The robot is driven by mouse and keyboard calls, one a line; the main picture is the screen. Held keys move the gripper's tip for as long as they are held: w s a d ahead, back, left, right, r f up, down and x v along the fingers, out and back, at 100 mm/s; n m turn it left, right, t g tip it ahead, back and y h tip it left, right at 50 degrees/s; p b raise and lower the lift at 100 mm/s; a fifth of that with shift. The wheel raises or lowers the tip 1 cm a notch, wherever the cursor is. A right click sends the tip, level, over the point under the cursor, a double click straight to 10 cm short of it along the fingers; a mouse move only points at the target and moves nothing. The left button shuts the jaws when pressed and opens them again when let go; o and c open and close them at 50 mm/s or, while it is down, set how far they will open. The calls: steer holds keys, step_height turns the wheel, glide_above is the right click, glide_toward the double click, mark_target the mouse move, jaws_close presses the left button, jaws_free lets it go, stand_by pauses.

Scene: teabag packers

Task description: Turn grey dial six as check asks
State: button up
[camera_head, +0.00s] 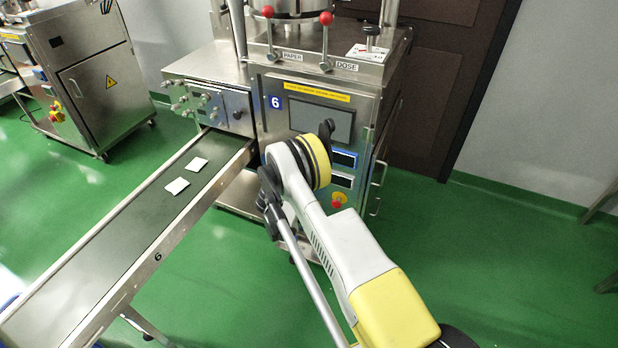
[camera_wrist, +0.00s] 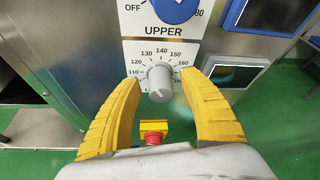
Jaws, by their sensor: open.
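The grey dial (camera_wrist: 160,82) is on a white scale plate (camera_wrist: 190,52) in the wrist view, with numbers from about 110 to 160 legible around it. Where its pointer stands is too small to tell. My gripper (camera_wrist: 161,86) is open, with one yellow finger on each side of the dial and a gap on both sides. In the head view the dial is hidden behind my arm, on the front of the steel machine marked with a blue 6 (camera_head: 275,102). I see no legible check text.
A blue knob (camera_wrist: 174,8) marked UPPER is just above the dial. A red stop button (camera_wrist: 153,138) on yellow is below it and also shows in the head view (camera_head: 338,201). A conveyor (camera_head: 122,222) with two white packets runs to the left.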

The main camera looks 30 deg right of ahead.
steer(key=shift+w+d+f, duration=0.2)
steer(key=shift+w+d, duration=0.1)
steer(key=shift+d, duration=0.2)
jaws_close()
steer(key=m+t+y, duration=0.1)
steer(key=m+t, duration=0.1)
steer(key=m, duration=0.1)
steer(key=shift+s+d, duration=0.1)
steer(key=shift+m+t+y, duration=0.7)
steer(key=shift+m, duration=0.7)
